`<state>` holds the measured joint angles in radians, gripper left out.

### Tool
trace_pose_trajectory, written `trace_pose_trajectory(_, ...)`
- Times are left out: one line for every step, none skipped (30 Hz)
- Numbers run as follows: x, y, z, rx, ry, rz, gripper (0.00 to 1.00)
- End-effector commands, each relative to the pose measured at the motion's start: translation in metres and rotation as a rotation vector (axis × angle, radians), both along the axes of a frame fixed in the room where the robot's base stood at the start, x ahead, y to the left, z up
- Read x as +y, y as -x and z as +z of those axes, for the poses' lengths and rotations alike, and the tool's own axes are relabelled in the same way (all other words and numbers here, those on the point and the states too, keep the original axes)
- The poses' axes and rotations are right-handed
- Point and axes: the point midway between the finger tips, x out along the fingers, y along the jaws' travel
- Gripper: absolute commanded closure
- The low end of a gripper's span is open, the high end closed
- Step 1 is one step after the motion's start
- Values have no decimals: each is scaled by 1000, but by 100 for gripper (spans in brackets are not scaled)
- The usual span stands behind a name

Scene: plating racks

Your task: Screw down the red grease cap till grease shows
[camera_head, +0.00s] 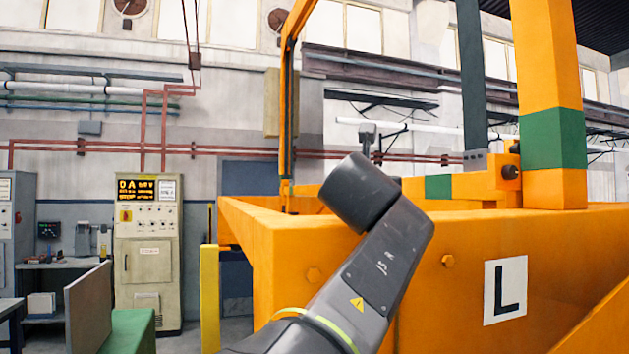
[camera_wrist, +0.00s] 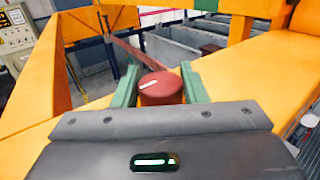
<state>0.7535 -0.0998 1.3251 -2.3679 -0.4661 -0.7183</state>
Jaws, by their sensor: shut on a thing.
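The red grease cap (camera_wrist: 158,90) shows in the wrist view as a short dark-red cylinder with a white line on its top. The line lies nearly level across the top, tilted slightly. My gripper (camera_wrist: 160,83) has one green finger on each side of the cap and is shut on it. The cap's lower part is hidden behind my gripper's dark body, so its seat cannot be seen. In the head view my arm reaches over the orange frame (camera_head: 420,268), and the cap and fingers are hidden.
An orange post (camera_head: 548,90) with a green band rises at the right of the frame. A yellow post (camera_head: 209,300) stands at the frame's left. A beige control cabinet (camera_head: 147,255) is farther back left. In the wrist view, grey tanks (camera_wrist: 185,55) lie beyond the cap.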

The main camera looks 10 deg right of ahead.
Motion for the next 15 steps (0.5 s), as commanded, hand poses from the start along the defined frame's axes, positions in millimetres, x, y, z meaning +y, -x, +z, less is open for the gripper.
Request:
trace_pose_trajectory(1,0,4,-1,3,-13,84)
trace_pose_trajectory(1,0,4,-1,0,-21,84)
trace_pose_trajectory(1,0,3,-2,1,-32,84)
trace_pose_trajectory(1,0,3,-1,2,-40,84)
trace_pose_trajectory(1,0,3,-2,1,-47,84)
trace_pose_trajectory(1,0,3,-1,1,-55,84)
trace_pose_trajectory(1,0,3,-2,1,-61,84)
trace_pose_trajectory(1,0,3,-1,2,-67,84)
trace_pose_trajectory(0,0,3,-2,1,-73,84)
trace_pose_trajectory(0,0,2,-2,1,-77,84)
trace_pose_trajectory(0,0,2,-2,1,-81,84)
trace_pose_trajectory(0,0,2,-2,1,-85,84)
trace_pose_trajectory(0,0,2,-2,1,-88,84)
trace_pose_trajectory(0,0,2,-2,1,-90,84)
trace_pose_trajectory(0,0,1,-2,0,-93,84)
